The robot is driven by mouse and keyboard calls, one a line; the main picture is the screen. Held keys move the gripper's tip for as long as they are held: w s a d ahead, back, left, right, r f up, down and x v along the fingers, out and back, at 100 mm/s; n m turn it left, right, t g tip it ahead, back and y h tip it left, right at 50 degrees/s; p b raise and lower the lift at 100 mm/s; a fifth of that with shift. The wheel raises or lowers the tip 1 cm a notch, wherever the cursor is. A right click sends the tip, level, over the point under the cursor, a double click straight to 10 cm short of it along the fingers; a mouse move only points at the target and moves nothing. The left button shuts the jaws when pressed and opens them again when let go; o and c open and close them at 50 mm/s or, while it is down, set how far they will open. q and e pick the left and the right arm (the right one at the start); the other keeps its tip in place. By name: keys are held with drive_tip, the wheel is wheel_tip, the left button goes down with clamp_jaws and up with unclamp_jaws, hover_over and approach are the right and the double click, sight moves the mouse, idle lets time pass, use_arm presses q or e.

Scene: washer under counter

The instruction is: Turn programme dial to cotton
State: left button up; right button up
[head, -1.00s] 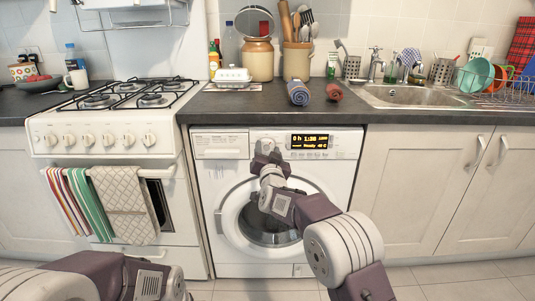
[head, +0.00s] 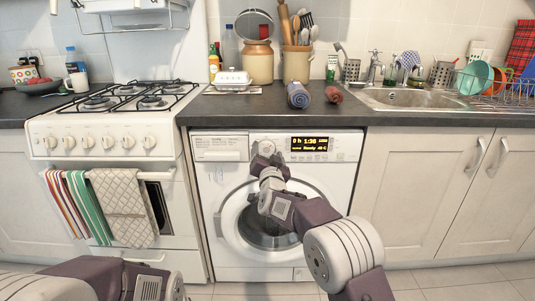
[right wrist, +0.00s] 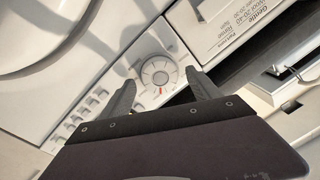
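The programme dial (head: 265,146) is a round grey knob on the washing machine's white panel, left of the lit display (head: 309,143). My right gripper (head: 264,162) is in front of the panel, just below the dial in the head view. In the right wrist view its two fingers (right wrist: 160,78) are spread, one on each side of the dial, with nothing between them. They look apart from it. My left arm shows at the bottom left; its gripper is out of frame.
The detergent drawer (head: 219,146) is left of the dial; a dark gap shows beside its label in the right wrist view. The round washer door (head: 229,222) is below. The cooker (head: 110,140) with hanging towels stands left, cupboards (head: 415,190) right.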

drive_tip(key=s+p, duration=0.2)
drive_tip(key=s, duration=0.7)
drive_tip(key=shift+d+f, duration=0.25)
drive_tip(key=shift+d, duration=0.1)
